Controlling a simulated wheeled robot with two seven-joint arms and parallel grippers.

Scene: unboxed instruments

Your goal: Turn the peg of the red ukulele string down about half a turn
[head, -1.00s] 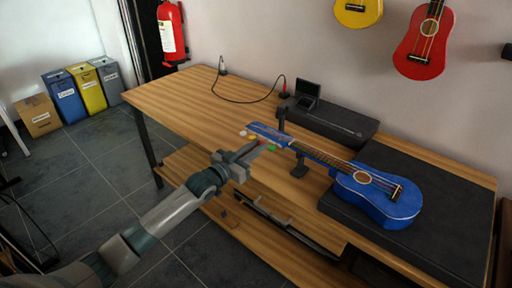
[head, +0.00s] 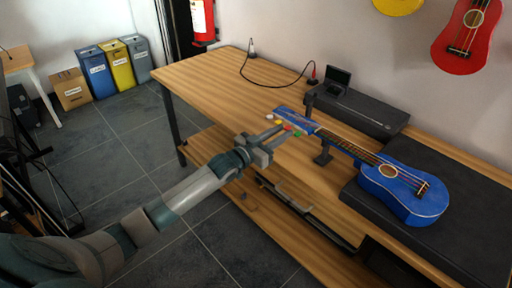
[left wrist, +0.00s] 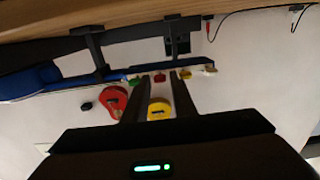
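The blue ukulele (head: 405,190) lies at the right of the bench, its neck pointing left and its headstock (head: 297,118) propped on a black stand (head: 324,155). Coloured pegs stick out along the headstock's near side: white (head: 269,118), yellow, red (head: 289,127) and green (head: 298,133). My left gripper (head: 276,134) is open, with its fingertips at the pegs. In the left wrist view the red peg (left wrist: 159,77) shows between the two separated fingers, apparently not gripped. The green peg (left wrist: 134,80) and yellow peg (left wrist: 185,74) lie just outside them. My right gripper is not in view.
A dark mat (head: 470,215) lies under the ukulele's body. A black case (head: 365,110) with a small device stands behind the neck. A cable (head: 275,85) crosses the back of the bench. The bench top left of the headstock (head: 215,85) is clear.

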